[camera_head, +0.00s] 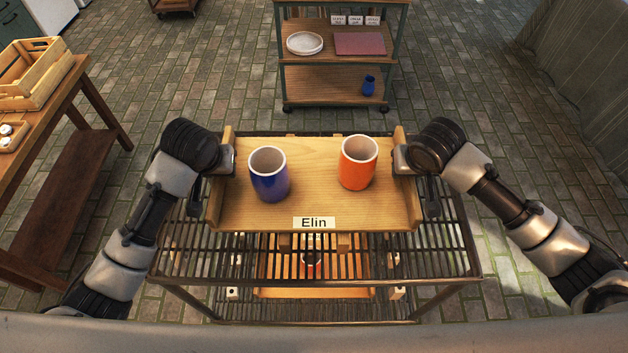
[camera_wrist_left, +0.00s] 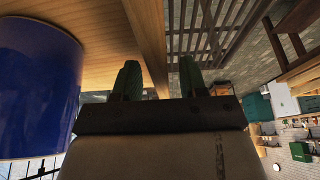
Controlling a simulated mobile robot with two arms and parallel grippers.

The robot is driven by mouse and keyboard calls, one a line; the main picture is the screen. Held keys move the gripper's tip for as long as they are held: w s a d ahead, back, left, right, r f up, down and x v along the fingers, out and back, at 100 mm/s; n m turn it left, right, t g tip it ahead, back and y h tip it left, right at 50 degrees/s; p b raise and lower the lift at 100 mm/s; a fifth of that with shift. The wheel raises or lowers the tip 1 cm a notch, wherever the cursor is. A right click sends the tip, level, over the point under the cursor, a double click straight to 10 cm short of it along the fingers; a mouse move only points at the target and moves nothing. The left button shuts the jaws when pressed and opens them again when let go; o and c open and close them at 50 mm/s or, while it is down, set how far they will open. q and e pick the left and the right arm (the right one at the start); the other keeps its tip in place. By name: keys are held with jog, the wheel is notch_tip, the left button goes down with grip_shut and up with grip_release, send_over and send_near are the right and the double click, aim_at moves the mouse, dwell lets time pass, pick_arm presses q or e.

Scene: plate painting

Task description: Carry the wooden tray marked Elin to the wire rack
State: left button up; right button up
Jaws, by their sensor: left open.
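The wooden tray marked Elin (camera_head: 262,219) is level at the top of the dark wire rack (camera_head: 440,261), its feet showing at the slats below its front edge. It appears to rest there. A blue cup (camera_head: 270,183) and an orange cup (camera_head: 357,172) stand upright on it. My left gripper (camera_head: 222,161) is at the tray's left side wall. In the left wrist view, its open fingers (camera_wrist_left: 160,80) are on either side of that wall, beside the blue cup (camera_wrist_left: 38,90). My right gripper (camera_head: 408,160) is at the right side wall; its fingers are mostly hidden.
Another wooden tray (camera_head: 312,293) with an orange item shows through the slats on a lower level. A shelf cart (camera_head: 335,87) with plates and a blue cup stands behind. A wooden table (camera_head: 52,160) with a crate is at left. Brick floor is open on the right.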

jog(key=shift+r, duration=0.1)
pick_arm(q)
jog(key=v, duration=1.1)
jog(key=shift+s+r, duration=0.2)
jog(key=shift+r, duration=0.15)
pick_arm(e)
jog(key=v, duration=1.1)
jog(key=shift+s+r, duration=0.25)
jog(key=shift+r, duration=0.1)
